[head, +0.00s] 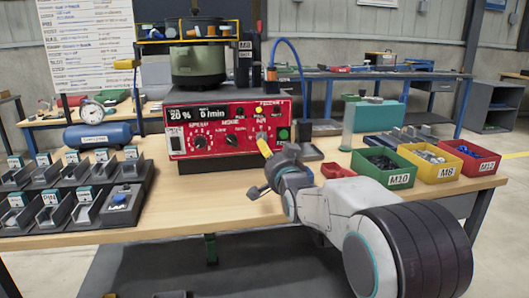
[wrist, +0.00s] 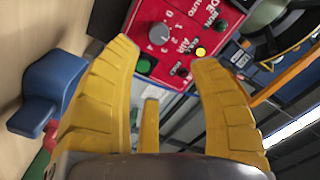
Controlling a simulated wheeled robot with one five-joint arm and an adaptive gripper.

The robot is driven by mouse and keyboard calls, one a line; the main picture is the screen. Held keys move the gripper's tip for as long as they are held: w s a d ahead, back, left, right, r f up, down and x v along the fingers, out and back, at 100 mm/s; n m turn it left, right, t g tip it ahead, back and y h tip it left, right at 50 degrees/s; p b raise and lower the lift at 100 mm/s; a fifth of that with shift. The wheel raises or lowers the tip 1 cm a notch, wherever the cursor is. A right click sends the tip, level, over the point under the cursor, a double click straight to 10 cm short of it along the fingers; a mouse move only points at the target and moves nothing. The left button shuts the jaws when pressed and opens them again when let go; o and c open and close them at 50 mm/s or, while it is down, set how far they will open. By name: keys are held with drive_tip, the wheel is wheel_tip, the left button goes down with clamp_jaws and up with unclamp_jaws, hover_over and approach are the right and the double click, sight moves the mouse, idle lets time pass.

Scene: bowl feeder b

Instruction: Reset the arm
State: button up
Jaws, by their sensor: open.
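My arm reaches in from the lower right of the head view, over the table's front. My gripper (head: 264,148) is up close to the front of the red control panel (head: 190,142), and only a little of its yellow fingers shows there. In the wrist view my gripper (wrist: 162,55) is open, its yellow fingers spread wide with nothing between them. The red panel (wrist: 180,20) with its dial and a lit yellow button lies beyond the fingertips. I cannot tell from these views whether a finger touches the panel.
Green M10 (head: 388,180), yellow M8 (head: 437,172) and red (head: 480,165) bins stand right of my arm. Rows of black holders (head: 75,208) fill the table's left. A green bowl feeder (head: 198,68) stands above the panel. Bare tabletop (head: 215,195) lies in front.

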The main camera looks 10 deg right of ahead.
drive_tip(key=s+r+n+g+p, duration=0.3)
drive_tip(key=s+r+g+p, duration=0.2)
drive_tip(key=s+p, duration=0.6)
drive_tip(key=s+r+n+g+p, duration=0.3)
drive_tip(key=s+p, duration=0.9)
drive_tip(key=s, duration=0.5)
drive_tip(key=s+r+n+g+p, duration=0.3)
drive_tip(key=s+r+g+p, duration=0.3)
drive_tip(key=s+p, duration=0.6)
drive_tip(key=shift+s+r+g, duration=0.3)
drive_tip(key=shift+s+r, duration=0.6)
drive_tip(key=shift+s, duration=0.1)
